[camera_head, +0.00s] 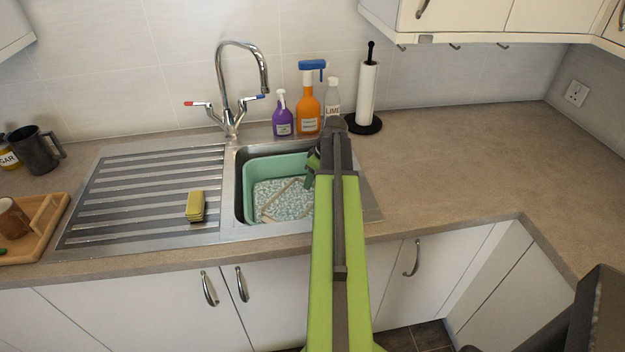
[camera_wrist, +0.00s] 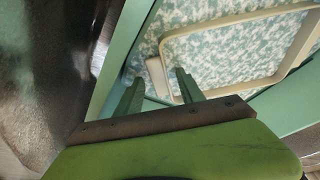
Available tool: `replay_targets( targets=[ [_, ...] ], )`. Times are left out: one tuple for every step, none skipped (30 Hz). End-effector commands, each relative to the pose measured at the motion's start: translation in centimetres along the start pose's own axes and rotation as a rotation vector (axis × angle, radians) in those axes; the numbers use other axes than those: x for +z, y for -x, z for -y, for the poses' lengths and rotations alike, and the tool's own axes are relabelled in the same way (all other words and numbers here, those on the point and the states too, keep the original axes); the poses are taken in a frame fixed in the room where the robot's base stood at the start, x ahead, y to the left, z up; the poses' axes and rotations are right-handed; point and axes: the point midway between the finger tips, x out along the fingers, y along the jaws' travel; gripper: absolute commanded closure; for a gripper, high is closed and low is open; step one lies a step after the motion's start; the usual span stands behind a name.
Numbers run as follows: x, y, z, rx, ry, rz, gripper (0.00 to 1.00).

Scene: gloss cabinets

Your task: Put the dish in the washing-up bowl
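The washing-up bowl (camera_head: 250,178) is a green tub sitting in the steel sink; its wall also shows in the wrist view (camera_wrist: 122,50). Inside it is a speckled green-white surface. The dish (camera_head: 272,213) shows as a cream rectangular rim with a rounded corner, lying in the bowl at that surface; its rim crosses the wrist view (camera_wrist: 225,24). My gripper (camera_head: 311,170) is over the right side of the bowl. In the wrist view my gripper (camera_wrist: 158,78) has its two fingers apart, near a small cream tab at the dish's corner. The arm hides the bowl's right part.
A tap (camera_head: 232,120) stands behind the sink. Purple (camera_head: 283,117) and orange (camera_head: 307,108) bottles, a white bottle (camera_head: 333,100) and a paper roll (camera_head: 367,95) stand at the back. A sponge (camera_head: 195,206) lies on the drainer. The right counter is clear.

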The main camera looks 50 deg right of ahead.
Motion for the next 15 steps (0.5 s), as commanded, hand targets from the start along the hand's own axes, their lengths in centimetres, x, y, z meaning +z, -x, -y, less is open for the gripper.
replay_targets(
  targets=[
    [0.0, 0.0, 0.0, 0.0, 0.0, 0.0, 0.55],
    [0.0, 0.0, 0.0, 0.0, 0.0, 0.0, 0.55],
    [0.0, 0.0, 0.0, 0.0, 0.0, 0.0, 0.55],
    [0.0, 0.0, 0.0, 0.0, 0.0, 0.0, 0.55],
    [0.0, 0.0, 0.0, 0.0, 0.0, 0.0, 0.55],
    [0.0, 0.0, 0.0, 0.0, 0.0, 0.0, 0.55],
    [-0.1, 0.1, 0.0, 0.0, 0.0, 0.0, 0.55],
    [-0.1, 0.2, 0.0, 0.0, 0.001, 0.0, 0.55],
    [-0.2, 0.4, 0.0, 0.0, 0.001, 0.0, 0.55],
    [-0.2, 0.6, 0.0, 0.0, 0.0, 0.0, 0.55],
    [-0.2, 0.9, 0.1, 0.0, 0.0, 0.0, 0.55],
    [-0.2, 1.4, 0.1, 0.0, 0.0, 0.0, 0.55],
    [-0.2, 1.8, 0.1, 0.0, 0.001, 0.0, 0.55],
    [-0.3, 2.3, 0.1, 0.0, 0.001, 0.0, 0.55],
    [-0.3, 3.0, 0.1, 0.0, 0.001, 0.0, 0.55]
  ],
)
